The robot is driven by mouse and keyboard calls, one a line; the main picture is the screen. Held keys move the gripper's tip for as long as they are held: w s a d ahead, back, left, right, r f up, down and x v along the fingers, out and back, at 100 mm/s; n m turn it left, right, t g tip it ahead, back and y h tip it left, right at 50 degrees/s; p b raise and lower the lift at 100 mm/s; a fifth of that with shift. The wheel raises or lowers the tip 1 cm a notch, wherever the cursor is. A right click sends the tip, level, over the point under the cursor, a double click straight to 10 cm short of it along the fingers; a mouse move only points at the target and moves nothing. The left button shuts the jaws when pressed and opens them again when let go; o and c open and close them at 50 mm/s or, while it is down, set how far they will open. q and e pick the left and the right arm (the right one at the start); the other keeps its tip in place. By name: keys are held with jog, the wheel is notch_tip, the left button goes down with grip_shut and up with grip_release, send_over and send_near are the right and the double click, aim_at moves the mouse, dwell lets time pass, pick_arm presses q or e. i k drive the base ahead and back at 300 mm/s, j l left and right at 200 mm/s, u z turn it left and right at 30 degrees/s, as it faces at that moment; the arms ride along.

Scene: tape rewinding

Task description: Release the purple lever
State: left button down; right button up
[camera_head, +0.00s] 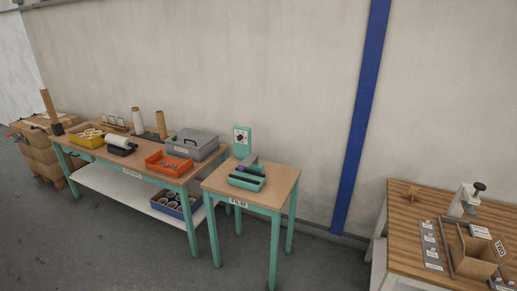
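A small purple part, which looks like the lever (250,160), sits on top of a teal tape device (247,183). The device stands on the small wooden table (281,181) labelled FILM, near the middle of the view. A dark grey piece lies across the device beside the purple part. The lever's exact position is too small to tell. Neither of my grippers is in view.
A teal box with a dial (243,141) stands behind the device. A longer bench (135,165) on the left holds an orange tray (168,161), a grey case (193,143) and rolls. Another wooden table (410,235) stands at the right. Open floor lies in front.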

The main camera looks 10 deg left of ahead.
aim_at(251, 158)
jog(key=i+z, duration=0.15)
jog(key=i, duration=0.35)
jog(key=i+j+z, duration=0.15)
jog(key=i, duration=0.35)
jog(key=i+j+z, duration=0.15)
jog(key=i, duration=0.35)
